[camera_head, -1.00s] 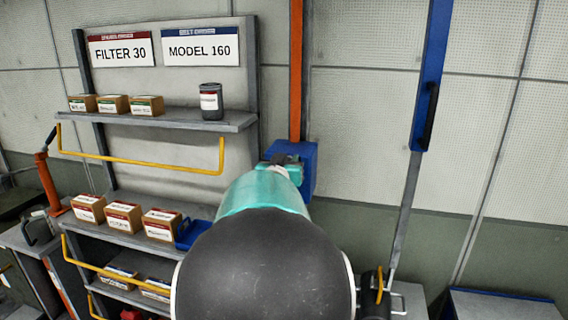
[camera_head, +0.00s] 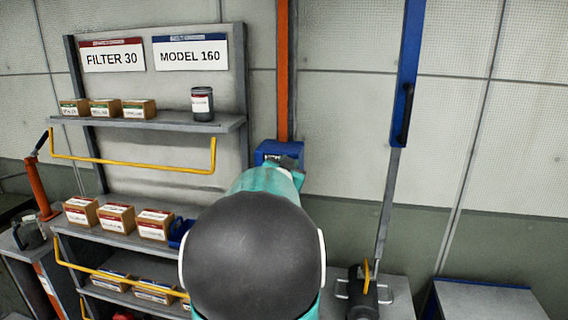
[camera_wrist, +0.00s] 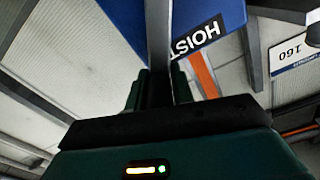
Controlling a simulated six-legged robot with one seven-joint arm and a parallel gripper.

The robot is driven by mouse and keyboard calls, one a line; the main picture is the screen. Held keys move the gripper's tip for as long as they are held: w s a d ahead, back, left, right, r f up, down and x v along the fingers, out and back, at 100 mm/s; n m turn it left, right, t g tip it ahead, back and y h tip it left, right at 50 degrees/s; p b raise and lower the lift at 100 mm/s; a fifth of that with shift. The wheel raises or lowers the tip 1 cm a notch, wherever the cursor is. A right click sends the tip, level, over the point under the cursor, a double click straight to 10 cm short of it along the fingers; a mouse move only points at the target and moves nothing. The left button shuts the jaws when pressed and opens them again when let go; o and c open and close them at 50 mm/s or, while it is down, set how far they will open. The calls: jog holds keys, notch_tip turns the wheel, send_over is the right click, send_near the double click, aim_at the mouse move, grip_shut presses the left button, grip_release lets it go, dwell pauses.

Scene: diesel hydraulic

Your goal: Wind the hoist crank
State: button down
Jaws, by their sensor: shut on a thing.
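The blue hoist box (camera_head: 268,150) sits at the foot of an orange post on the back wall. In the head view my arm hides the crank, the fingertips and the lower part of the box.
A shelf rack (camera_head: 140,122) with boxes, a dark can (camera_head: 202,104) and yellow rails stands to the left. On the right are a tall lever with a blue upper part (camera_head: 407,70) and a grey bench (camera_head: 490,300). The wall between post and lever is bare.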

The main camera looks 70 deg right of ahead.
notch_tip(320, 180, down, 15)
jog(key=s+m, duration=0.2)
jog(key=m, duration=1.6)
